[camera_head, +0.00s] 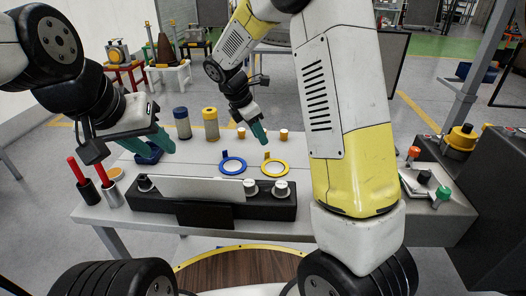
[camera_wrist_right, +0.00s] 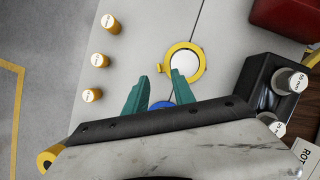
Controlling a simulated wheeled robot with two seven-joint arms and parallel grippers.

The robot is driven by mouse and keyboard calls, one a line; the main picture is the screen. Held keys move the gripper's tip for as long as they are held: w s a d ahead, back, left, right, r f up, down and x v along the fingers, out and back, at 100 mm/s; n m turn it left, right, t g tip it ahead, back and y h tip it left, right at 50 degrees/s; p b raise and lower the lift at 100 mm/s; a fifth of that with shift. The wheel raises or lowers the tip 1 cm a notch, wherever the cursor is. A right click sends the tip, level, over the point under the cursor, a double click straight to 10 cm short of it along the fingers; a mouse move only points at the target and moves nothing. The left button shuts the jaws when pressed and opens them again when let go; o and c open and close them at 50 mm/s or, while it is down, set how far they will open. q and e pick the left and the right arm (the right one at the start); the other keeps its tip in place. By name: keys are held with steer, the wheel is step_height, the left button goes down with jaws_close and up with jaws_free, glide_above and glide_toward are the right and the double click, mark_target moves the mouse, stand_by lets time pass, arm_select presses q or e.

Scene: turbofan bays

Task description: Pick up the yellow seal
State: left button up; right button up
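The yellow seal (camera_head: 275,177) is a flat ring lying on the grey table, right of a matching blue ring (camera_head: 233,174). In the right wrist view the yellow seal (camera_wrist_right: 168,66) lies just beyond the fingertips, around a white disc-like centre. My right gripper (camera_head: 262,138) is above the table behind the rings. In its wrist view the right gripper (camera_wrist_right: 160,75) is open and empty, its teal fingers apart and short of the seal. The blue ring (camera_wrist_right: 161,105) is partly hidden between the finger bases. My left gripper (camera_head: 163,136) is open and empty over the table's left side.
A black block (camera_head: 215,202) with white-topped pegs and a pale plate stands in front of the rings. Several small orange-and-white cylinders (camera_wrist_right: 101,60) stand behind them. Blue and yellow cylinders (camera_head: 210,124) stand at the back. Red-handled tools (camera_head: 76,171) are at the left edge.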

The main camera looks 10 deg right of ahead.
mark_target(267, 152)
steer(key=x, duration=0.7)
steer(key=shift+w+a+f, duration=0.15)
steer(key=shift+w+f, duration=0.05)
steer(key=shift+f, duration=0.05)
jaws_close()
